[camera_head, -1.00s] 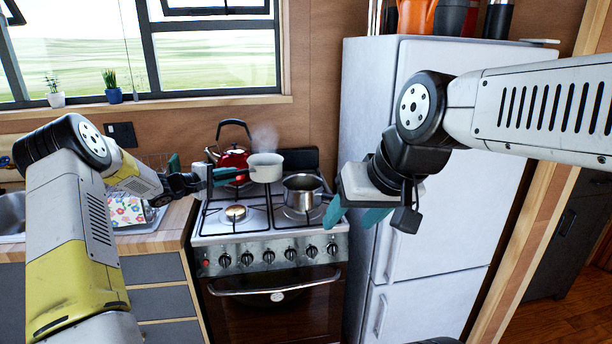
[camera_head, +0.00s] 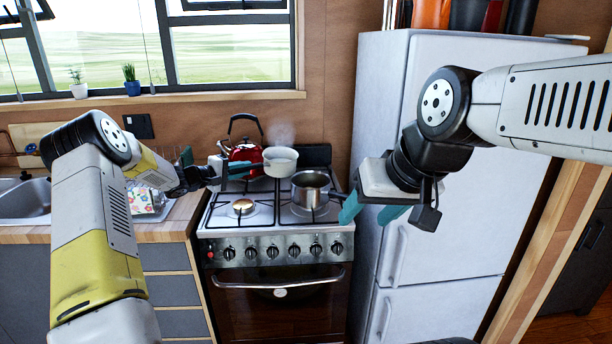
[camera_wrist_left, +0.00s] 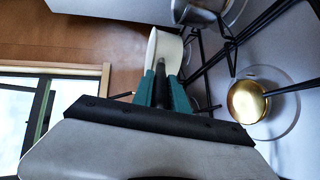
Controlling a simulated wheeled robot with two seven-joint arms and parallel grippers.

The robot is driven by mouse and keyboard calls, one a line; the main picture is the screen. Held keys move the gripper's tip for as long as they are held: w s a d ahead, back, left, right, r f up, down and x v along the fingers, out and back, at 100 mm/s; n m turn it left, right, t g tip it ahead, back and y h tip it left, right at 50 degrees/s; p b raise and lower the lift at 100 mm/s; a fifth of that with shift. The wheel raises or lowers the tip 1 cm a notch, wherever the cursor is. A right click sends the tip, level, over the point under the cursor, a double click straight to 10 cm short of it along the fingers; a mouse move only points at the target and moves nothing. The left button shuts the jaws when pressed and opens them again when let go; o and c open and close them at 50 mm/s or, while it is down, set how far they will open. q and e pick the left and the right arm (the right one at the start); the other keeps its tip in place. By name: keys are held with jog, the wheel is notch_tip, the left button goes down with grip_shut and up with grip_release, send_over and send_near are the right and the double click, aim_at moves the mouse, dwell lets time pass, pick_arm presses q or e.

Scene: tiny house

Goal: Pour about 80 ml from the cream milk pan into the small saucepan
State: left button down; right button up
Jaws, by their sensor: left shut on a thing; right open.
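The cream milk pan (camera_head: 281,167) is held over the back of the stove, beside the red kettle, with its open top showing. My left gripper (camera_head: 238,170) is shut on its dark handle, left of the pan. In the left wrist view, the teal fingers (camera_wrist_left: 162,92) close on the handle and the pan (camera_wrist_left: 165,48) lies beyond them. The small saucepan (camera_head: 311,192), steel, stands on the front right of the stove, in front of and right of the milk pan. It is partly cut off in the wrist view (camera_wrist_left: 205,8). My right gripper (camera_head: 366,208) is open, right of the saucepan.
The red kettle (camera_head: 245,153) stands at the back left of the stove (camera_head: 275,236). A front left burner (camera_head: 243,205) has no pot on it. The white fridge (camera_head: 440,160) stands close on the right. The counter (camera_head: 150,232) and sink are left.

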pick_arm(q)
jog(key=shift+s+d+r+m, duration=0.4)
jog(key=shift+r+m, duration=0.05)
jog(key=shift+m, duration=0.05)
jog(key=s+d+r+m+t, duration=0.1)
jog(key=s+d+r+m, duration=0.2)
jog(key=s+r+m, duration=0.1)
jog(key=shift+d+r+y, duration=0.4)
jog(key=shift+r, duration=0.3)
jog(key=shift+s+d+m, duration=0.1)
jog(key=shift+m, duration=0.2)
jog(key=shift+s+d+f+m+t+p, duration=0.3)
jog(key=shift+s+m, duration=0.05)
jog(key=shift+m, duration=0.25)
jog(key=shift+s+d, duration=0.3)
jog(key=shift+f, duration=0.1)
jog(key=shift+s+d+f+m+p, duration=0.35)
jog(key=shift+m+p, duration=0.35)
dwell(2.0)
